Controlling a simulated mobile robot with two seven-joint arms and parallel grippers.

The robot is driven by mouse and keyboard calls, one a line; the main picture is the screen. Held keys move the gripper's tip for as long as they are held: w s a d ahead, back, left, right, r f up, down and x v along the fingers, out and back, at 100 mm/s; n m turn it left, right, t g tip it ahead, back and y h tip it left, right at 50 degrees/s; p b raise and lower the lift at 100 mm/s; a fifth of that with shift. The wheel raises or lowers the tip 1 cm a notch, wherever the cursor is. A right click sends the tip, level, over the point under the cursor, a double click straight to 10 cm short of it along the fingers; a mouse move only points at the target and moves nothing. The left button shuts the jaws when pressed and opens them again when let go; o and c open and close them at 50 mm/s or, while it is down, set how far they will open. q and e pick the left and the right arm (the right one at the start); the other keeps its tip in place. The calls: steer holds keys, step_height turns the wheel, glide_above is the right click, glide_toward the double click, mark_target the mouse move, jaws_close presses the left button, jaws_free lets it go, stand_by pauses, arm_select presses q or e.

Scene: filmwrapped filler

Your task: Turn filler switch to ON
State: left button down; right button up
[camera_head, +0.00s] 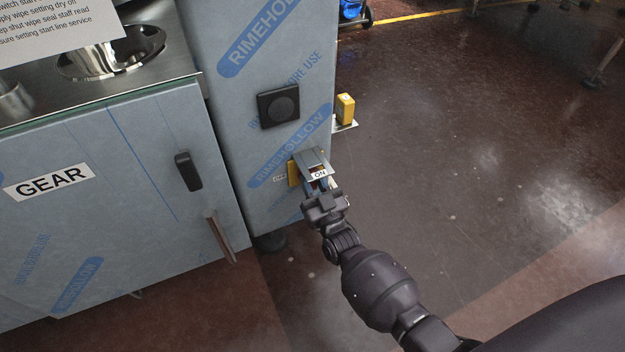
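The filler (240,140) is a tall grey-blue cabinet in printed film, with a black square panel (278,106) on its front. Low on its front edge is the switch, with a yellow plate (293,173), a grey housing (311,157), an OFF label (280,178) at left and an ON label (320,174) at right. My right gripper (318,190) reaches in from the lower right and is right at the switch, just below the ON label. It covers part of the switch, so the lever's position and any contact are unclear. Its fingers are mostly hidden. My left gripper is not in view.
A grey cabinet marked GEAR (110,210) with a steel top stands at left, its handle (219,237) sticking out. A yellow block (345,108) on a small plate juts out right of the filler. The dark floor (470,150) at right is clear.

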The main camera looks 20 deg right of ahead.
steer(key=shift+m, duration=0.5)
steer(key=o, duration=0.9)
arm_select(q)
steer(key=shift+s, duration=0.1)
arm_select(e)
steer(key=shift+f, duration=0.1)
